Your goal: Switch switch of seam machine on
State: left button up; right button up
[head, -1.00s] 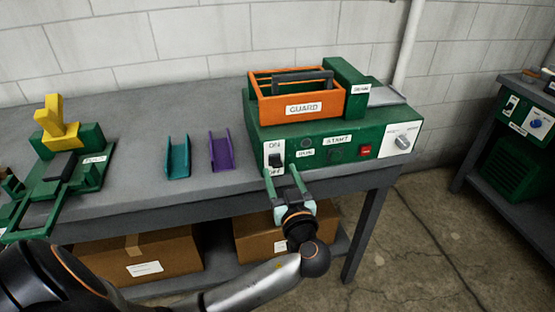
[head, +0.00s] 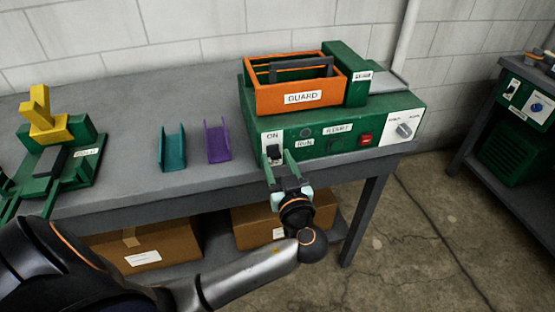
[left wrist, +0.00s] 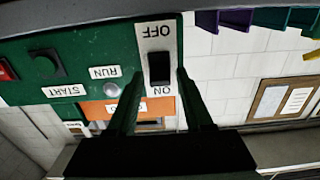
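The seam machine (head: 340,137) is a green box on the bench with an orange guard (head: 300,97) on top. Its switch (head: 274,153) is a black rocker on a white plate at the left of the front panel, ON above and OFF below. The switch also shows, upside down, in the left wrist view (left wrist: 160,68). Which way the rocker is tipped I cannot tell. My left gripper (head: 278,161) is open and empty, its fingers pointing at the panel on either side of the rocker. Contact cannot be made out. My right gripper is not in view.
Teal (head: 172,148) and purple (head: 217,141) channels lie left of the machine. Cardboard boxes (head: 145,245) stand on the lower shelf.

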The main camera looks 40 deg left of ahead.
pick_arm(q)
grip_shut()
jog(key=shift+r+p, duration=0.3)
jog(key=shift+p, duration=0.2)
jog(key=shift+r+g+h+p, duration=0.1)
jog(key=shift+g+h+p, duration=0.35)
jog(key=shift+g+h, duration=0.05)
jog(key=shift+o, duration=1.2)
grip_release()
